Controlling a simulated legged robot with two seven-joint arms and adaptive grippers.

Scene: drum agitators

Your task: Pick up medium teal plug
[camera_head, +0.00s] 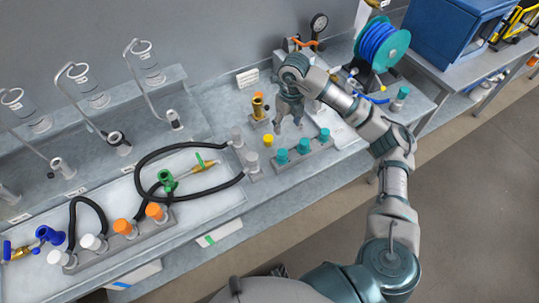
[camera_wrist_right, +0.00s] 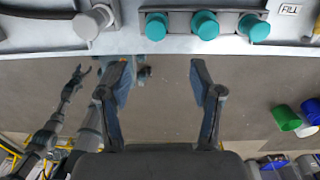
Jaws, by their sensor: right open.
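Three teal plugs stand upright in a grey rack (camera_head: 296,159) on the bench: a left one (camera_head: 282,156), a middle one (camera_head: 303,145) and a right one (camera_head: 324,134). In the right wrist view they line the top edge: left (camera_wrist_right: 157,27), middle (camera_wrist_right: 205,25), right (camera_wrist_right: 254,28). My right gripper (camera_head: 288,126) is open and empty, above the bench behind the rack. Its fingers (camera_wrist_right: 160,64) show spread in the wrist view, apart from the plugs. My left gripper (camera_wrist_right: 80,74) shows small there, with its fingers apart.
Another teal-topped piece (camera_head: 403,92) stands near the hose reel (camera_head: 382,43). A yellow plug (camera_head: 268,140) and a brass fitting (camera_head: 258,106) stand left of my right gripper. Floor is open in front of the bench.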

